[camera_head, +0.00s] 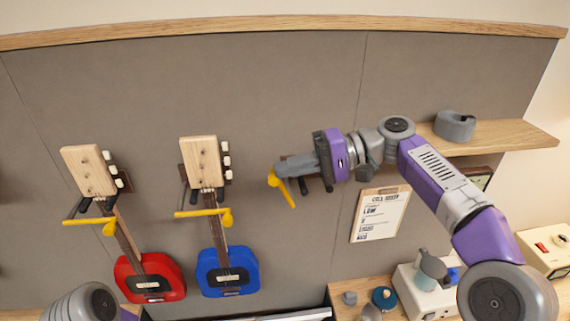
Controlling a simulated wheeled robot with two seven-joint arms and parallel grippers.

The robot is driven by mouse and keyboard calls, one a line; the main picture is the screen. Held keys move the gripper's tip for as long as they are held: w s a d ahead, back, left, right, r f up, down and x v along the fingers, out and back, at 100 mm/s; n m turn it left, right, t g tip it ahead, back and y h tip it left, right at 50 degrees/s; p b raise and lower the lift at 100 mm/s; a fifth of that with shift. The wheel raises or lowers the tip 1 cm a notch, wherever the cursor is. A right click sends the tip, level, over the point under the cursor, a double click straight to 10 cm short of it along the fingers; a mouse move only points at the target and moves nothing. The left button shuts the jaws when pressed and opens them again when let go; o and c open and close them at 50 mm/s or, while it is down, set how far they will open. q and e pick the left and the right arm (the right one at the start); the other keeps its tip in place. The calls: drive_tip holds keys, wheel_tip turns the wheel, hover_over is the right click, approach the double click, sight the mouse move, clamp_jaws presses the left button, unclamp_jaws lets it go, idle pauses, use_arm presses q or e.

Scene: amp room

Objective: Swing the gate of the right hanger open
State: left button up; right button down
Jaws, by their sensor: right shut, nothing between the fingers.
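The right hanger (327,185) is on the grey wall panel, partly hidden behind my right gripper, with no guitar on it. Its yellow gate (286,192) slants down and to the right from a rounded yellow end at the upper left. My right gripper (281,169) comes in from the right and is shut and empty. Its fingertips are at the gate's rounded end; I cannot tell whether they touch. Only part of my left arm shows at the bottom left, and its gripper is out of view.
Two other hangers hold a red guitar (150,278) and a blue guitar (228,271), each with a yellow gate across the neck. A clipboard (380,214) hangs below my right arm. A shelf (507,137) holds a grey roll (455,126). Items crowd the bench below.

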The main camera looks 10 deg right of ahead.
drive_tip(key=shift+d+f, duration=0.15)
drive_tip(key=shift+f, duration=0.1)
drive_tip(key=d+r+p, duration=0.5)
drive_tip(key=d+r, duration=0.3)
drive_tip(key=d, duration=0.3)
drive_tip(key=shift+s+d, duration=0.2)
drive_tip(key=shift+s, duration=0.15)
drive_tip(key=shift+r, duration=0.1)
